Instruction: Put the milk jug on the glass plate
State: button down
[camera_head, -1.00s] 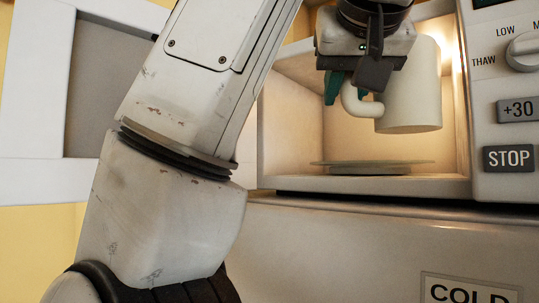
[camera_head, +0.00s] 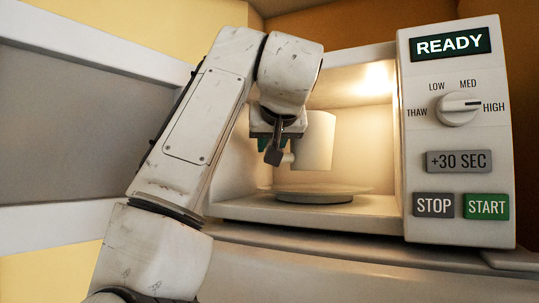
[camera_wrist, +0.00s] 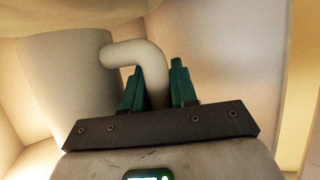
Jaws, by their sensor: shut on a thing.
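The milk jug (camera_head: 316,142) is a plain white cylinder with a curved handle, held upright inside the lit microwave. My gripper (camera_head: 268,146) is shut on the handle, left of the jug's body. In the wrist view, the green fingers (camera_wrist: 157,88) stand on both sides of the handle (camera_wrist: 150,65), and the jug's body (camera_wrist: 62,85) is at the left. The round glass plate (camera_head: 313,196) lies on the microwave floor. The jug's base appears above the plate, with a small gap between them.
The microwave's open door (camera_head: 85,130) stands to the left, behind my arm. The control panel (camera_head: 458,140) at the right reads READY, with its dial at HIGH. There is free room inside, right of the jug. The microwave walls are close around my gripper.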

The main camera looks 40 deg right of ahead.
jog(key=shift+w+d+f+p, duration=0.15)
jog(key=shift+f+p, duration=0.35)
jog(key=shift+f, duration=1.2)
jog(key=shift+f, duration=0.1)
jog(key=c, duration=0.9)
grip_release()
jog(key=shift+f, duration=0.1)
jog(key=shift+r, duration=0.25)
jog(key=shift+s+a, duration=0.25)
jog(key=shift+s, duration=0.1)
jog(key=b+v, duration=0.3)
jog(key=v, duration=0.8)
jog(key=shift+r, duration=0.1)
